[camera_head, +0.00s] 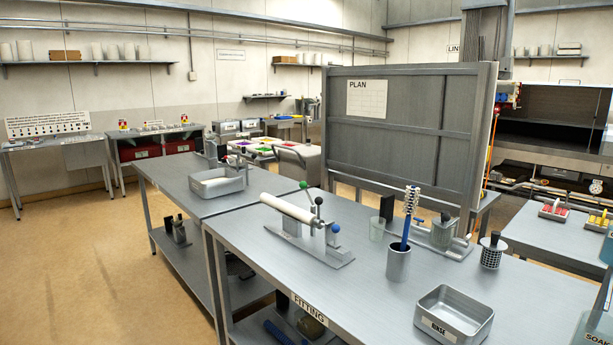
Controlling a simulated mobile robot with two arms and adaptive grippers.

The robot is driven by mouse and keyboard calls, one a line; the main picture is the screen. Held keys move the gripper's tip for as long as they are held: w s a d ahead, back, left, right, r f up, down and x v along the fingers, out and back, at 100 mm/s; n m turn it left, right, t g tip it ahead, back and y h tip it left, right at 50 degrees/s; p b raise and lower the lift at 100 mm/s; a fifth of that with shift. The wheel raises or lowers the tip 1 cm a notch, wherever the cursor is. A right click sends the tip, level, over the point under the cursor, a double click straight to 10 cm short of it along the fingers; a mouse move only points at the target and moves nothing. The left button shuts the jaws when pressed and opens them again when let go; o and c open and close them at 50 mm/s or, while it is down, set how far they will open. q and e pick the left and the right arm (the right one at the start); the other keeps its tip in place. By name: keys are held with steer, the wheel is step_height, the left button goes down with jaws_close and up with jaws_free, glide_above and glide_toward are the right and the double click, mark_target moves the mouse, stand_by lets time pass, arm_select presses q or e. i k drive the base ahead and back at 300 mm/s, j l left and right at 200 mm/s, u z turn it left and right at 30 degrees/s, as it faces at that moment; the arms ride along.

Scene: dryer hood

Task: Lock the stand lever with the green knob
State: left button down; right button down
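A grey metal stand (322,250) sits on the bench with the FITTING label. A white cylinder (287,208) lies along its top, tilted down to the right in the picture. The green knob (303,185) is the topmost of several knobs near the right end of the stand. A black knob (318,200) is just right of and below it, and a blue knob (336,228) is lower and further right. The levers under the knobs are thin and partly overlap, so their exact positions are hard to tell. Neither of my grippers is in view.
On the fitting bench (290,275) stand a grey cup (398,266) with a blue-handled brush (410,205), a RINSE tray (454,312) and a perforated holder (492,254). A PLAN board (408,130) rises behind. Another bench (190,180) adjoins at left. Open floor (90,270) lies at far left.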

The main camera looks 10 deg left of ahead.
mark_target(303, 185)
steer(key=i+j+z, duration=0.3)
steer(key=j, duration=0.35)
steer(key=i+j+z, duration=0.15)
steer(key=j, duration=0.25)
steer(key=i+j+z, duration=0.15)
steer(key=j, duration=0.2)
steer(key=i+j+z, duration=0.15)
steer(key=j, duration=0.25)
